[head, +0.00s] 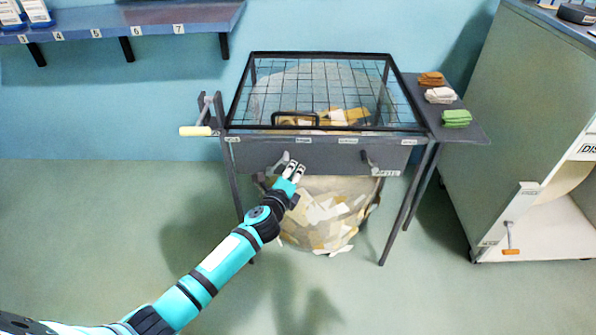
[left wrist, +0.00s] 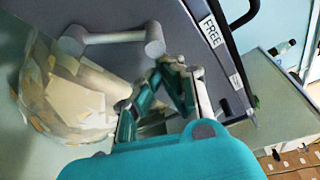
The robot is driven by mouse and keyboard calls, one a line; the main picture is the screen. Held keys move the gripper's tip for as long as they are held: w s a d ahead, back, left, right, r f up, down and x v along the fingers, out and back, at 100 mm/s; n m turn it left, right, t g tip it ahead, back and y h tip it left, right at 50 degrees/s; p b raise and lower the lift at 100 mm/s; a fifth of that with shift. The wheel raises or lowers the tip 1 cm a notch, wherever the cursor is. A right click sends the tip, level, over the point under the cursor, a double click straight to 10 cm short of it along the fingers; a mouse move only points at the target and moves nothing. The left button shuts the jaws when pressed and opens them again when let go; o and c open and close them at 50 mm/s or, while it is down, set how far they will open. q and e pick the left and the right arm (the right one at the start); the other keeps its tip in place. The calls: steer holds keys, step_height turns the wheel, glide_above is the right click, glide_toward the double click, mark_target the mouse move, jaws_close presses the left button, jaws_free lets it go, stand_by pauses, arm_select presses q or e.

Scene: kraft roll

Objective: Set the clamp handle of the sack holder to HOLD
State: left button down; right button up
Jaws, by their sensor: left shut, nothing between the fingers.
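The sack holder (head: 262,154) is a dark frame with a wire mesh lid, and a sack of paper scraps (head: 325,215) hangs below it. My left gripper (head: 294,168) is at its front panel, shut and empty. A grey clamp handle (head: 275,167) is just left of the fingertips in the head view. In the left wrist view a grey bar handle (left wrist: 112,38) lies close to the gripper (left wrist: 178,64); I cannot tell whether they touch. A label reading FREE (left wrist: 214,32) is on the panel there. My right gripper is not in view.
A second lever (head: 369,161) is at the panel's right. A crank with a pale grip (head: 195,131) sticks out at the left. A side shelf (head: 470,130) holds folded cloths. A grey cabinet (head: 500,110) stands right. The floor in front is clear.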

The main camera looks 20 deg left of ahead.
arm_select(q)
steer(key=shift+r, duration=0.1)
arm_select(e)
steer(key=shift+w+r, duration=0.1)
